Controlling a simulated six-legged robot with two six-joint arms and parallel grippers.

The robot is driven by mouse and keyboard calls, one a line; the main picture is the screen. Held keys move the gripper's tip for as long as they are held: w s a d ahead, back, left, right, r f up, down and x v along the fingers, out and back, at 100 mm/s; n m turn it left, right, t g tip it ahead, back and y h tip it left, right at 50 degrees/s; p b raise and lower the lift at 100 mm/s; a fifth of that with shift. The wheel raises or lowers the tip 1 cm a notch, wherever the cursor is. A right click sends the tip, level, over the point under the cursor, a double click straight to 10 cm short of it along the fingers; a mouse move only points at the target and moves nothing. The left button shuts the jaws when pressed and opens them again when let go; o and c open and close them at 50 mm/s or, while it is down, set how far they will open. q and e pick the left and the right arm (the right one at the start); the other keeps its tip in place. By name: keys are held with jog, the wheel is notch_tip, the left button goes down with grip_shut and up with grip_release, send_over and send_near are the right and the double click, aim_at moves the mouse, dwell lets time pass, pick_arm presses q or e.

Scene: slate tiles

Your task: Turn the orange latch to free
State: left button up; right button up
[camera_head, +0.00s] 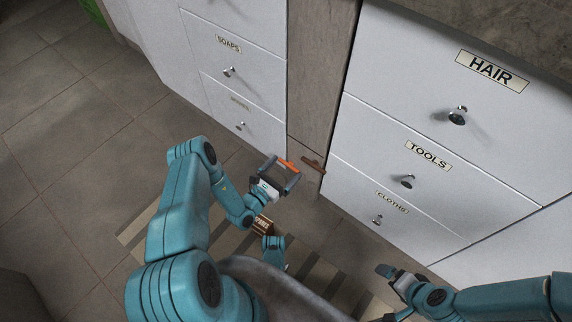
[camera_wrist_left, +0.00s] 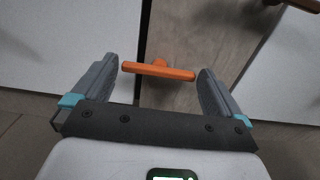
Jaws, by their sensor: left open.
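The orange latch (camera_head: 288,165) is a short bar in front of the narrow wooden panel between the drawer units. In the left wrist view, the latch (camera_wrist_left: 158,70) lies crosswise between my left fingertips, its right end slightly lower, with a short stem behind it. My left gripper (camera_head: 282,169) is open, its fingers on either side of the bar. In the wrist view, small gaps show between the bar's ends and the fingers (camera_wrist_left: 158,76). My right gripper (camera_head: 386,292) is low at the right, away from the latch, and looks open and empty.
White drawers with round knobs flank the wooden panel (camera_head: 318,60), labelled SOAPS (camera_head: 228,44), HAIR (camera_head: 491,70), TOOLS (camera_head: 428,155) and CLOTHS (camera_head: 391,201). A striped mat (camera_head: 140,226) lies on the tiled floor, which is clear at left.

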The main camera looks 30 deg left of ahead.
pick_arm(q)
jog(key=shift+w, duration=0.2)
jog(key=c, duration=0.7)
